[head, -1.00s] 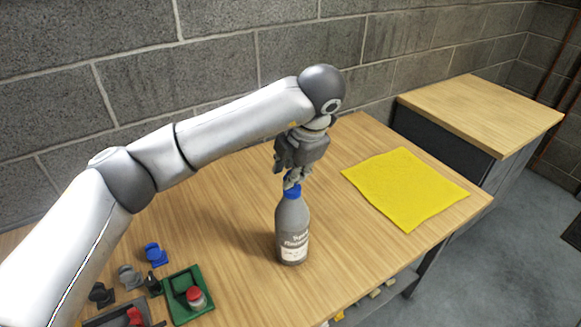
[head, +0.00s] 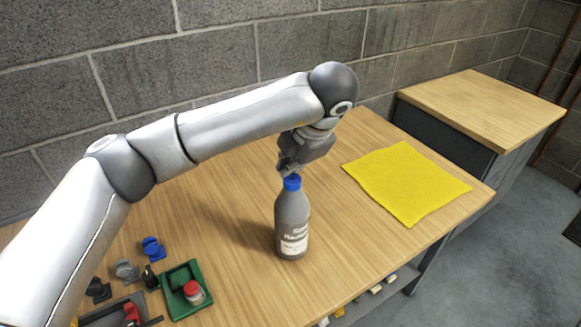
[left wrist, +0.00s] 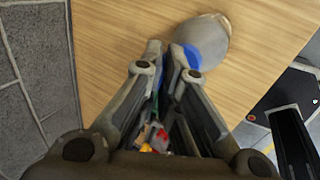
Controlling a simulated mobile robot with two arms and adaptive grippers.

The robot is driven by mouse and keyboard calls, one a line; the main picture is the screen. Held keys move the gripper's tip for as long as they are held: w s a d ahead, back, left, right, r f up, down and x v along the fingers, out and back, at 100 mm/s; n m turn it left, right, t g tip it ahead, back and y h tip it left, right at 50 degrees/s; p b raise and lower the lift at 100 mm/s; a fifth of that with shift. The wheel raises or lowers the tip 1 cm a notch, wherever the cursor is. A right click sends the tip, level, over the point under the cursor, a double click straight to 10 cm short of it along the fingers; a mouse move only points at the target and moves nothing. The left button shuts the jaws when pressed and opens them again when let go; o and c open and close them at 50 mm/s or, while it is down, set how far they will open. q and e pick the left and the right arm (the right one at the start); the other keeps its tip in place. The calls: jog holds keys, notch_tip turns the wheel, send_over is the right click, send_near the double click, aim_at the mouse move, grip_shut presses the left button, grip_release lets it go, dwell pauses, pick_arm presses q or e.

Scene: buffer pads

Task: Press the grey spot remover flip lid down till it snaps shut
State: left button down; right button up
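The spot remover bottle (head: 291,224) is grey with a pale label and stands upright on the wooden table. Its blue cap (head: 292,184) is on top; the flip lid's angle is too small to tell in the head view. My left gripper (head: 288,170) is just above the cap, tilted down, with its fingertips very near or touching it. In the left wrist view the fingers (left wrist: 166,48) are brought together with only a narrow slit between them, holding nothing. The blue cap (left wrist: 192,56) shows beside the right fingertip, with the bottle (left wrist: 210,38) behind. My right gripper is out of view.
A yellow cloth (head: 405,185) lies right of the bottle. A green tray (head: 205,302) with a red-capped jar (head: 193,291) and several small clips (head: 153,247) lie at the front left. A block wall (head: 215,60) stands behind the table.

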pick_arm(q)
jog(key=t+y+b, duration=0.1)
jog(key=b, duration=0.1)
jog(key=s+f+t+y+b, duration=0.1)
jog(key=b, duration=0.2)
jog(key=shift+d+t, duration=0.3)
jog(key=shift+d, duration=0.1)
jog(key=shift+s+d+t+y+b, duration=0.15)
jog(key=shift+t+y+b, duration=0.35)
jog(key=shift+b, duration=0.3)
jog(key=c, duration=1.7)
grip_release()
jog(key=shift+o, duration=0.2)
jog(key=v, duration=0.8)
